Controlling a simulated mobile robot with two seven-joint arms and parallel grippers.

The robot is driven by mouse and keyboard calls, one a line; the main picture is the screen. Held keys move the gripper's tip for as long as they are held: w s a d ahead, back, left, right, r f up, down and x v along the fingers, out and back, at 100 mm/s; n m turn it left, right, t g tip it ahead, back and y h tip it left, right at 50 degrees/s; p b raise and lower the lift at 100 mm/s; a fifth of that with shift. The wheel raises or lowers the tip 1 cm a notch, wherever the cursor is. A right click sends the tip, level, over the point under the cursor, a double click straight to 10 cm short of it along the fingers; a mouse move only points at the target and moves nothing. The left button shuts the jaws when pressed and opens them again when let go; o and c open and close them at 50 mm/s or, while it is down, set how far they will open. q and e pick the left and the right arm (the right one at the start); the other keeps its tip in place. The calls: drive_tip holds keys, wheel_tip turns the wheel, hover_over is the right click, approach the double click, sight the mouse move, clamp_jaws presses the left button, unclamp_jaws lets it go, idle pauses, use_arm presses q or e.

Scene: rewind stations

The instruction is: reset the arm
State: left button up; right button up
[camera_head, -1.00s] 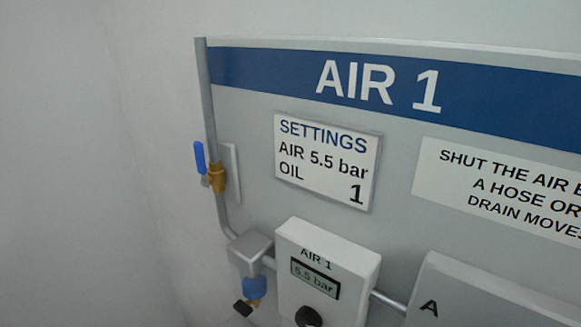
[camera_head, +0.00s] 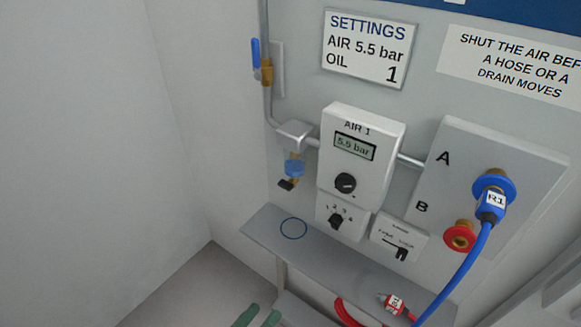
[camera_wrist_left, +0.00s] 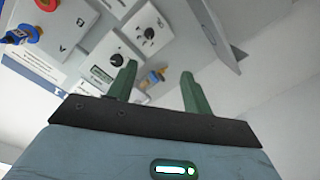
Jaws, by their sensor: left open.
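My left gripper (camera_head: 261,314) shows only its two green fingertips at the bottom edge of the head view, below the grey shelf (camera_head: 345,273). In the left wrist view the gripper (camera_wrist_left: 158,68) has its green fingers wide apart with nothing between them. The AIR 1 panel with its regulator box (camera_head: 360,150), reading 5.5 bar, stands beyond the fingers; that box also shows in the left wrist view (camera_wrist_left: 120,60). My right gripper is in neither view.
A blue hose (camera_head: 455,275) labelled R1 is plugged at port A. A red hose end (camera_head: 392,302) lies on the shelf; red port B (camera_head: 459,237) has no hose on it. A blue-handled valve (camera_head: 257,55) is on the pipe. The left wall side is clear.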

use_arm(q)
drive_tip(key=s+a+f+m+g+y+p, duration=0.2)
drive_tip(key=s+a+f+g+y, duration=0.3)
drive_tip(key=s+a+f, duration=0.9)
drive_tip(key=s+y+p, duration=0.1)
drive_tip(key=s+y, duration=0.1)
drive_tip(key=shift+f+m+y, duration=0.25)
drive_tip(key=shift+m+y, duration=0.05)
drive_tip(key=shift+y, duration=0.1)
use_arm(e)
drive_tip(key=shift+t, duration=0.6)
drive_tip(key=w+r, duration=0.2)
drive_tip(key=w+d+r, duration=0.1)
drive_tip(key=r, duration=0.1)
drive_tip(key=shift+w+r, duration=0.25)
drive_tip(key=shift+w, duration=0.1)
